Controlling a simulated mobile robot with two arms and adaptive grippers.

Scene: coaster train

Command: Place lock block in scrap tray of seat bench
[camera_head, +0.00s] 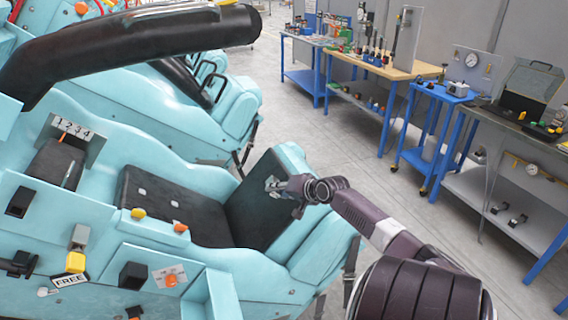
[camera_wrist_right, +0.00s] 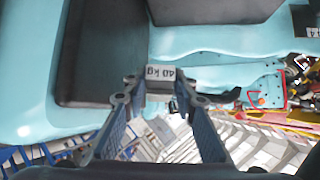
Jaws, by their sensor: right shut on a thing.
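My right gripper (camera_head: 273,186) reaches in from the right over the black seat back of the turquoise seat bench (camera_head: 325,238). It is shut on a small grey block with a white "40 kg" label (camera_wrist_right: 160,73), seen between the fingertips (camera_wrist_right: 159,84) in the right wrist view. I cannot tell for sure whether this is the lock block. The block is near the black backrest (camera_head: 262,200); whether it touches is unclear. I cannot make out a scrap tray. My left gripper is not in view.
A thick black padded bar (camera_head: 130,45) arches over the seats at upper left. A panel marked 1 2 3 4 (camera_head: 75,135), yellow and orange knobs, and a FREE sign (camera_head: 70,280) are on the left. Workbenches (camera_head: 385,68) stand at the back right, with clear floor between.

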